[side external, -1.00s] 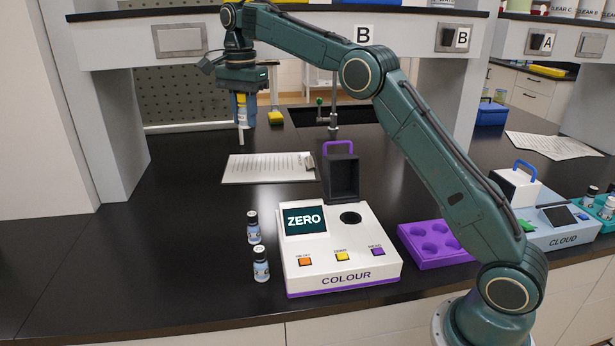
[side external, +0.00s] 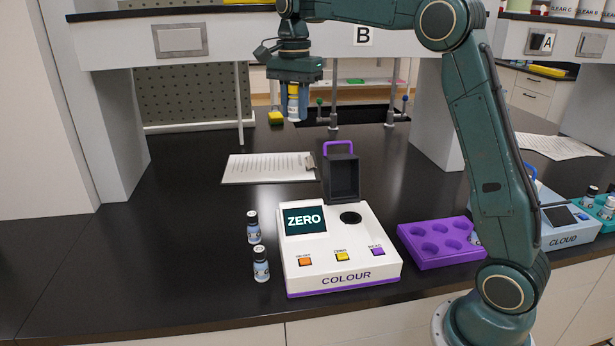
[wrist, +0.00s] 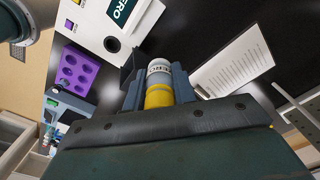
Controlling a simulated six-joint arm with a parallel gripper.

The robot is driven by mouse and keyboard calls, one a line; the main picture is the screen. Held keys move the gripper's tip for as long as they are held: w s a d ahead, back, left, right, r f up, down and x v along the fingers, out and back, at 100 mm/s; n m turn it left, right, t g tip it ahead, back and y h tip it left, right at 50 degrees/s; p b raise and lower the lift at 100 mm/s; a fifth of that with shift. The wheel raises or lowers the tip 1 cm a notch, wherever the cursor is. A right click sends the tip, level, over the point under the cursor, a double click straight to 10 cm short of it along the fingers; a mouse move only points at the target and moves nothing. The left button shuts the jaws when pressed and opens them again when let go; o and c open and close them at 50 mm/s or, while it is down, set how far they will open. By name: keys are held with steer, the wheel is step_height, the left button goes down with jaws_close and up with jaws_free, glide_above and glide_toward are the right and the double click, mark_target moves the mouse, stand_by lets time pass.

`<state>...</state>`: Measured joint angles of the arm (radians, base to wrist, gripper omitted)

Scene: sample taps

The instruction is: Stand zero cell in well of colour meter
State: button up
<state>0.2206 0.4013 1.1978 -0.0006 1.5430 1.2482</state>
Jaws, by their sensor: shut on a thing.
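The cell also shows between the fingers in the wrist view (wrist: 158,82). The white colour meter (side external: 312,254) stands on the black bench, its screen reading ZERO. Its round dark well (side external: 350,218) looks empty. The dark lid (side external: 343,178) with a purple handle stands open behind the well.
Two small vials (side external: 260,265) stand left of the meter. A clipboard with paper (side external: 268,168) lies behind the meter. An overhead shelf (side external: 270,45) crosses above.

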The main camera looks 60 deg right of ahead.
steer(key=s+d+f, duration=0.2)
steer(key=s, duration=1.2)
step_height(320, 180, down, 13)
steer(key=shift+s+a+f, duration=0.15)
steer(key=shift+s+f, duration=0.05)
steer(key=shift+s, duration=0.05)
steer(key=shift+f, duration=0.15)
steer(key=shift+f, duration=2.2)
steer(key=shift+f, duration=0.35)
steer(key=shift+f, duration=0.45)
steer(key=shift+f, duration=0.15)
